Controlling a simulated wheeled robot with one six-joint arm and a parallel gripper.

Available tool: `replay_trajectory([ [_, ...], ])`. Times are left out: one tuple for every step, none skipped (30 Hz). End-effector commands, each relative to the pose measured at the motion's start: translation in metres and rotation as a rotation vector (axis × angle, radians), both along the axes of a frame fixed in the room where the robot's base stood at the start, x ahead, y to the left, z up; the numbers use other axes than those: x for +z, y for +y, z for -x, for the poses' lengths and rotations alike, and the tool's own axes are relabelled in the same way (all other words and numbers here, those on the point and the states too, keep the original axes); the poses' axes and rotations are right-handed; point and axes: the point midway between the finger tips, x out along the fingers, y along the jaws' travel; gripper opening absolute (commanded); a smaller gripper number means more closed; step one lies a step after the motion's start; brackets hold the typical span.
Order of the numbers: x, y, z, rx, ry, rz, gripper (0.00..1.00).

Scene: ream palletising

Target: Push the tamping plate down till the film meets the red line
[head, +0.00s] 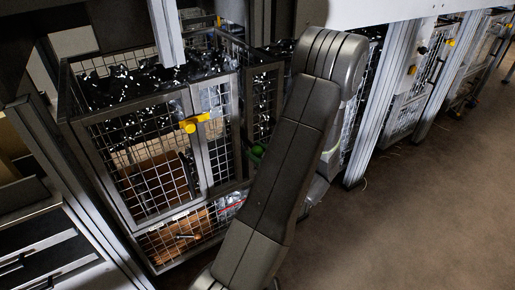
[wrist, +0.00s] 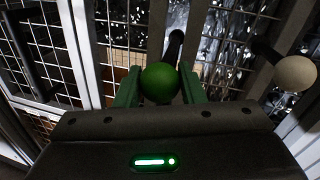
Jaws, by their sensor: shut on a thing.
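A green ball knob (wrist: 160,83) on a dark rod shows in the wrist view. My gripper (wrist: 160,90) is shut on this knob, with a green finger on each side of it. In the head view, a bit of green (head: 257,152) shows beside my arm, which hides most of the gripper. Black film with white flecks (head: 130,88) fills the upper part of a mesh cage (head: 150,180). A short red line (head: 232,206) shows low on the cage near my arm. I cannot make out the tamping plate itself.
A white ball knob (wrist: 295,73) on a dark rod is to the right of my gripper. A yellow latch (head: 194,123) is on the cage front. More mesh cages (head: 410,115) line the wall at right. The brown floor (head: 430,210) is clear at right.

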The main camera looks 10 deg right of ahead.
Motion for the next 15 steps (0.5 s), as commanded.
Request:
replay_trajectory([
  [-0.0123,0.0,0.0005,0.0,0.005,0.0,0.0],
  [-0.0145,0.0,0.0006,0.0,0.005,0.0,0.0],
  [-0.0168,0.0001,0.0006,-0.001,0.005,-0.001,0.0],
  [-0.0179,0.0001,0.0006,-0.001,0.005,-0.001,0.0],
  [-0.0186,0.0,0.0006,-0.001,0.005,-0.001,0.0],
  [-0.019,0.0,0.0006,-0.001,0.004,0.0,0.0],
  [-0.019,0.0,0.0006,-0.001,0.004,0.0,0.0],
  [-0.0188,0.0001,0.0006,-0.001,0.004,0.0,0.0],
  [-0.0185,0.0,0.0006,-0.001,0.004,0.0,0.0],
  [-0.0182,0.0001,0.0006,-0.001,0.004,0.0,0.0],
  [-0.0181,0.0001,0.0006,-0.001,0.004,0.0,0.0],
  [-0.018,0.0,0.0006,-0.001,0.004,0.0,0.0],
  [-0.0179,0.0001,0.0006,-0.001,0.004,0.0,0.0],
  [-0.0179,0.0001,0.0006,-0.001,0.004,0.0,0.0],
  [-0.0177,0.0001,0.0006,-0.001,0.004,0.0,0.0],
])
